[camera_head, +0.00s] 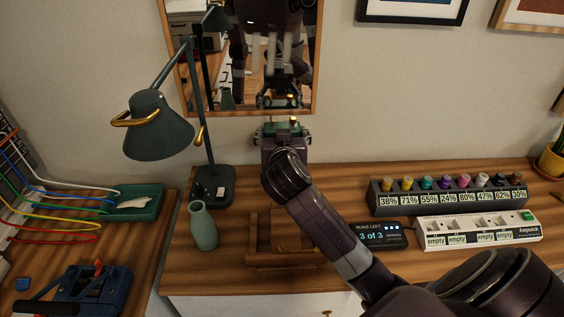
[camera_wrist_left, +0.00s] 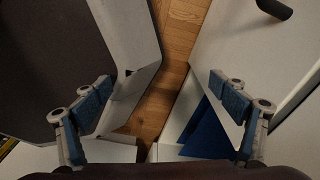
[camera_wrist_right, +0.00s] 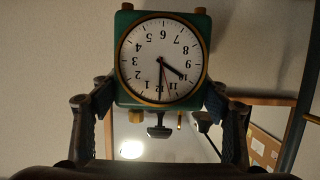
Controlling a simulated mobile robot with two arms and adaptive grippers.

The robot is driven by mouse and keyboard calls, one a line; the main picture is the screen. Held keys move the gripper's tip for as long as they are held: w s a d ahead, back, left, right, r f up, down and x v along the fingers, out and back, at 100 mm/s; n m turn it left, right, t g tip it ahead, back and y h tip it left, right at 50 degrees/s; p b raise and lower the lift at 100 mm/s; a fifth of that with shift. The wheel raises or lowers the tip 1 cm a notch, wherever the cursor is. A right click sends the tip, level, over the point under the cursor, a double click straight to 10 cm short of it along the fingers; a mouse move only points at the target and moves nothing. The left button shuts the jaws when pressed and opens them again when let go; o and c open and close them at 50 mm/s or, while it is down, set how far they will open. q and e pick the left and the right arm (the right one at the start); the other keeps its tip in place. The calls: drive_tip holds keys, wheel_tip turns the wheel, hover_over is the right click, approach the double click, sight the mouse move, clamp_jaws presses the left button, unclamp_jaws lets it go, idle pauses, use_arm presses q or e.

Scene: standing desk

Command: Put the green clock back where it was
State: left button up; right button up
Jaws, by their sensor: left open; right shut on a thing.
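The green clock (camera_wrist_right: 125,88) is in the right wrist view, a square green case with a white dial and brass knobs. Its numerals appear upside down there. My right gripper (camera_wrist_right: 158,98) is shut on the clock, one finger on each side. In the head view the right gripper (camera_head: 283,130) is at the back of the desk below the mirror; only a sliver of green shows there, and my arm hides most of the clock. My left gripper (camera_wrist_left: 160,85) is open and empty in the left wrist view, above the floor and pale furniture; the head view does not show it.
A dark desk lamp (camera_head: 158,125), a green vase (camera_head: 203,226) and a wooden stand (camera_head: 262,258) are left of my right arm. A rack of coloured vials (camera_head: 450,198), a small display (camera_head: 382,235) and a white power strip (camera_head: 480,232) lie right. The mirror (camera_head: 313,60) hangs close behind the gripper.

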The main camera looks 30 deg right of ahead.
wheel_tip(320, 180, down, 9)
drive_tip(key=shift+r, duration=0.1)
drive_tip(key=o, duration=1.5)
drive_tip(key=shift+a, duration=0.1)
drive_tip(key=shift+b+v, duration=0.55)
drive_tip(key=shift+v, duration=3.2)
